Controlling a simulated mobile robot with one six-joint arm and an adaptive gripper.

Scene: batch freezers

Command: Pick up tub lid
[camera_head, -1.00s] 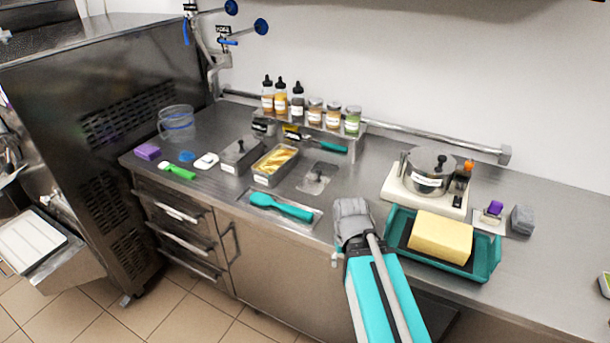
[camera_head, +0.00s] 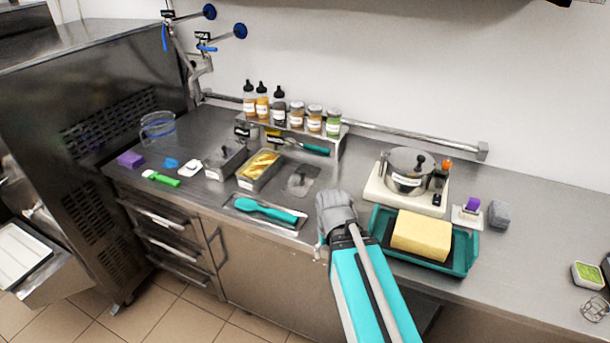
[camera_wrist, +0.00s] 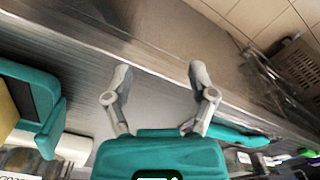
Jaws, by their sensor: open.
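A flat steel tub lid (camera_head: 300,181) with a small upright knob lies on the counter, right of an open steel tub with yellow contents (camera_head: 258,170). A second steel tub (camera_head: 224,160) further left has a knobbed lid on it. My gripper (camera_head: 335,205) is over the counter's front part, to the right of and nearer than the loose lid, apart from it. In the wrist view my gripper (camera_wrist: 160,76) has its two fingers spread, with nothing between them. I cannot make out the lid in the wrist view.
A teal spatula on a tray (camera_head: 265,211) lies in front of the lid. A bottle rack (camera_head: 290,128) stands behind. A teal tray (camera_head: 463,258) with a yellow block (camera_head: 421,236) is right of my gripper, a steel pot (camera_head: 408,175) behind it.

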